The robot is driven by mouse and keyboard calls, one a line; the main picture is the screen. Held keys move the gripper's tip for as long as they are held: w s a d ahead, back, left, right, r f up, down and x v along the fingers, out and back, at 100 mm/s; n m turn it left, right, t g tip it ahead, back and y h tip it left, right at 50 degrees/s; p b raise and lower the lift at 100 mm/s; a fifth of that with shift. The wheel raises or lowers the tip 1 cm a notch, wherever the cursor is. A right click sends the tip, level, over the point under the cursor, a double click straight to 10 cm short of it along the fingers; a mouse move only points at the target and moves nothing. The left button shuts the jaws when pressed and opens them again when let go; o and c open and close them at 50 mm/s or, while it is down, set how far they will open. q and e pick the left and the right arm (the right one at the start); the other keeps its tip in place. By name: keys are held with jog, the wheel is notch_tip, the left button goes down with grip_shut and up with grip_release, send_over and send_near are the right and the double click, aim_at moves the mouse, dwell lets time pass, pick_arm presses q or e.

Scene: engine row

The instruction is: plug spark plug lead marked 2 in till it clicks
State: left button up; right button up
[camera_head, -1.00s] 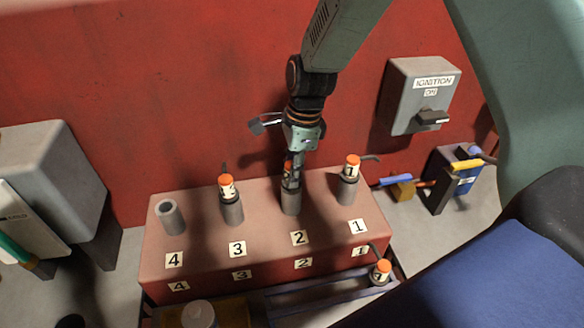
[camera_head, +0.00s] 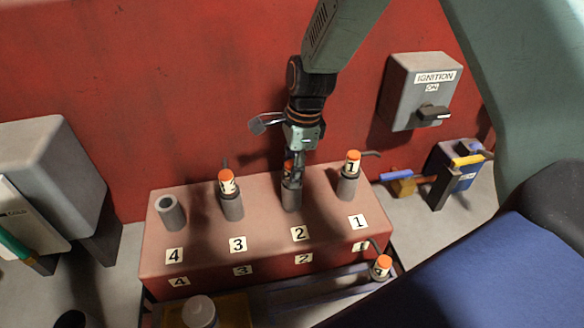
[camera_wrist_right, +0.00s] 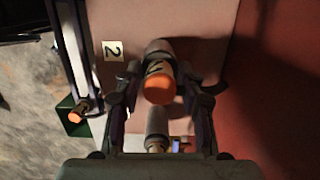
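The spark plug lead (camera_wrist_right: 159,86) with an orange cap sits at the grey socket of position 2, between my right gripper's fingers in the right wrist view. In the head view its orange top (camera_head: 287,168) is mostly hidden by the gripper. My right gripper (camera_head: 291,178) points down over the grey socket marked 2 (camera_head: 291,198). Its fingers (camera_wrist_right: 160,97) stand on both sides of the lead; whether they press on it is hard to tell. The label 2 (camera_head: 300,233) lies in front of the socket. My left gripper is not in view.
Capped leads stand on sockets 3 (camera_head: 230,195) and 1 (camera_head: 349,177). Socket 4 (camera_head: 171,212) is bare. Another orange-capped lead (camera_head: 381,267) lies in the rail at the front right.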

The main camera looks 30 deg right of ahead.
jog(key=shift+o, duration=0.9)
jog(key=shift+r, duration=0.1)
jog(key=shift+r, duration=0.25)
notch_tip(320, 180, up, 11)
jog(key=d, duration=0.1)
jog(key=shift+s+d, duration=0.2)
jog(key=shift+d, duration=0.2)
jog(key=shift+s+r, duration=0.1)
